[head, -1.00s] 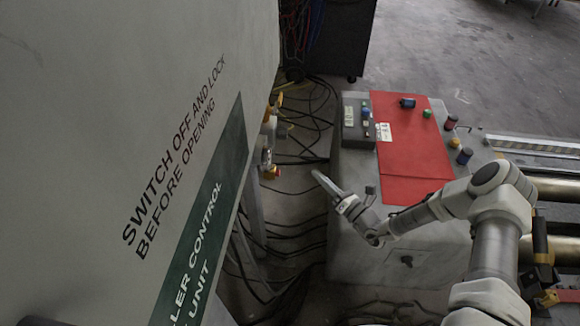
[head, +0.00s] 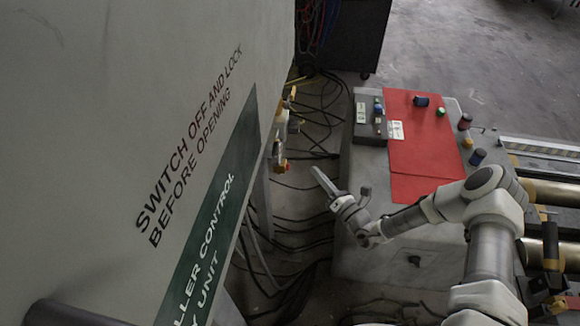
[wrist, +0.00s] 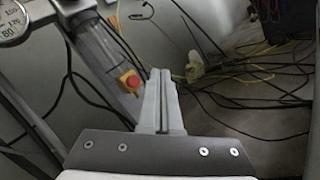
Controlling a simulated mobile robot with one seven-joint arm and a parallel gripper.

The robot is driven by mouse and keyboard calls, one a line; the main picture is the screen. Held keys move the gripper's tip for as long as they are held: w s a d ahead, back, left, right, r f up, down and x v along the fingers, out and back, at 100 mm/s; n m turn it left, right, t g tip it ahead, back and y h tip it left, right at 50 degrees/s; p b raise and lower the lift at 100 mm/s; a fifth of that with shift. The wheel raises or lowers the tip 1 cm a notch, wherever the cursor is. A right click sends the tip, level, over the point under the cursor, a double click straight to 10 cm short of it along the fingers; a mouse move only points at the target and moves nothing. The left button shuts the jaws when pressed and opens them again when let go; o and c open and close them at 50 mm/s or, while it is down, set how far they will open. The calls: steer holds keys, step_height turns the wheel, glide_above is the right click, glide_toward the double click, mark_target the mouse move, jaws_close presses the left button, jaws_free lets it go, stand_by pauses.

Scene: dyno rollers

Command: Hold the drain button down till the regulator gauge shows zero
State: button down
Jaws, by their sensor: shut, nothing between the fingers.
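My gripper (head: 318,174) is shut and empty, in the air between the grey cabinet and the red-topped console. It also shows in the wrist view (wrist: 160,74), fingers together. A gauge (wrist: 14,20) with a white dial is cut off at the wrist view's top left corner; no needle can be read. A red button on a yellow base (wrist: 131,81) sits just left of my fingertips in the picture, apart from them. In the head view a similar red part (head: 282,167) shows at the cabinet's edge. I cannot tell whether this is the drain button.
The grey cabinet (head: 110,90) fills the left of the head view. The console (head: 425,150) with several coloured buttons stands under and behind my arm. Loose black cables (head: 300,215) run over the floor. Metal rollers (head: 560,190) lie at the right.

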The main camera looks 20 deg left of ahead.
steer(key=shift+s+a, duration=0.2)
steer(key=shift+a, duration=0.55)
steer(key=shift+s+a, duration=0.15)
steer(key=shift+a, duration=0.55)
steer(key=shift+s+a, duration=0.2)
steer(key=shift+a, duration=0.55)
steer(key=shift+a, duration=0.15)
steer(key=shift+s+a, duration=0.1)
steer(key=shift+a, duration=0.15)
steer(key=shift+s+a, duration=0.15)
steer(key=shift+a, duration=0.3)
stand_by(2.2)
stand_by(1.3)
steer(key=shift+w+d, duration=0.25)
steer(key=shift+d, duration=0.6)
steer(key=shift+w+d, duration=0.2)
steer(key=shift+d, duration=0.6)
steer(key=shift+w+d, duration=0.2)
steer(key=shift+d, duration=0.65)
steer(key=shift+w+d, duration=0.2)
steer(key=shift+d, duration=0.6)
